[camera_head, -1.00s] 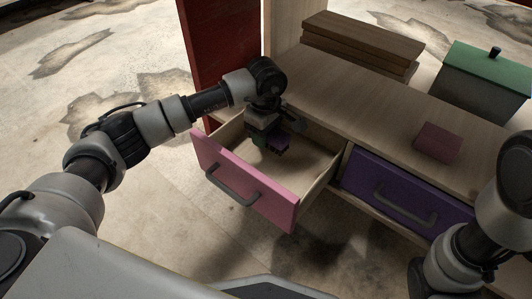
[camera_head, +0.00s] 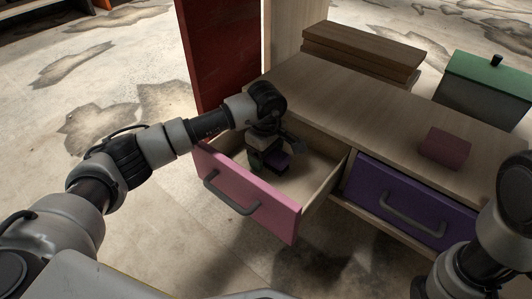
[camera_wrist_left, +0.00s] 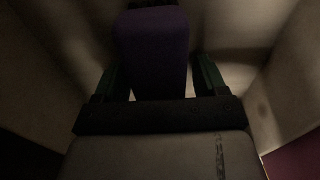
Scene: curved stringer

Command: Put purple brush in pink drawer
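The pink drawer (camera_head: 247,190) is pulled open at the left of the cabinet. My left gripper (camera_head: 268,160) reaches down inside it from above. The purple brush (camera_head: 279,161) is at the gripper, low in the drawer. In the left wrist view the brush (camera_wrist_left: 155,50) lies between the two green fingers (camera_wrist_left: 158,85), which stand apart with a narrow gap showing at its right side. The gripper looks open around it. The arm partly hides the brush and the drawer's floor. My right arm shows at the right edge; its gripper is out of view.
A closed purple drawer (camera_head: 408,197) is to the right of the pink one. A pink block (camera_head: 445,148) lies on the wooden cabinet top (camera_head: 350,110). Brown boards (camera_head: 360,50) and a green-lidded box (camera_head: 488,85) stand behind. A red panel (camera_head: 218,55) rises at the left.

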